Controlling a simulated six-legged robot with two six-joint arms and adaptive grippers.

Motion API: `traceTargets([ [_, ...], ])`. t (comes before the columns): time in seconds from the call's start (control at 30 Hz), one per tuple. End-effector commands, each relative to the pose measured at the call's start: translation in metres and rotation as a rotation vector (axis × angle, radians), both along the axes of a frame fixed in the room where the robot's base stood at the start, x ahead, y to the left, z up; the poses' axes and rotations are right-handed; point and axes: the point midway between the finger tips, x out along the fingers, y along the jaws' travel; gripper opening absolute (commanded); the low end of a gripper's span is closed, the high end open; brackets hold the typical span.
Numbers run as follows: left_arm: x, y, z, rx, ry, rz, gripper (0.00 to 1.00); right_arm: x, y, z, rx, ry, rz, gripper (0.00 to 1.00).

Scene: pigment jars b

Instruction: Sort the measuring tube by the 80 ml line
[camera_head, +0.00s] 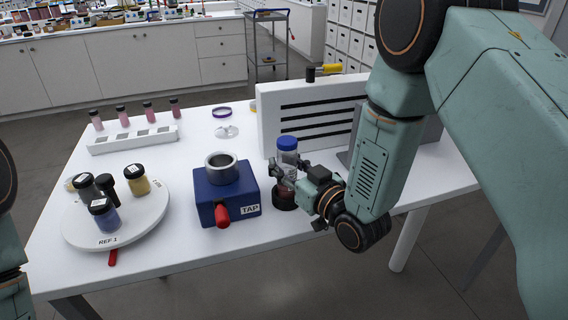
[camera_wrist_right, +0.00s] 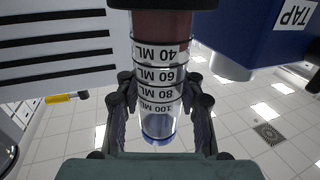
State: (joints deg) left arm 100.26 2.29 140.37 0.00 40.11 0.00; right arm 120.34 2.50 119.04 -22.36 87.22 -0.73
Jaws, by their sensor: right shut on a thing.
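The measuring tube (camera_head: 287,158) stands upright with a blue cap and a dark base, just right of the blue tap box. My right gripper (camera_head: 285,178) is shut around it. In the right wrist view the tube (camera_wrist_right: 158,78) appears upside down, with 40, 60, 80 and 100 ML marks. Dark red liquid fills the base end to about the 40 ML mark; the tube looks clear at the 80 ML line. The right gripper's fingers (camera_wrist_right: 160,100) press it on both sides near the 80 and 100 marks. I cannot tell whether the base touches the table. My left gripper is out of view.
The blue tap box (camera_head: 228,194) with a metal cup and red handle stands left of the tube. A white slotted panel (camera_head: 265,118) stands behind. A round REF 1 turntable (camera_head: 148,222) holds several jars. The front table strip is clear.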

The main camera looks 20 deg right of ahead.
Motion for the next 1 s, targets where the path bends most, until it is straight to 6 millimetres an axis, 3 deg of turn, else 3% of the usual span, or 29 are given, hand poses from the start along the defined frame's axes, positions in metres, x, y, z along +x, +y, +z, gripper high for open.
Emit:
traceTargets([
  [1.0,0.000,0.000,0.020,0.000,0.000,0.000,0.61,0.000,0.000,0.024,0.000,0.000,0.000,0.00],
])
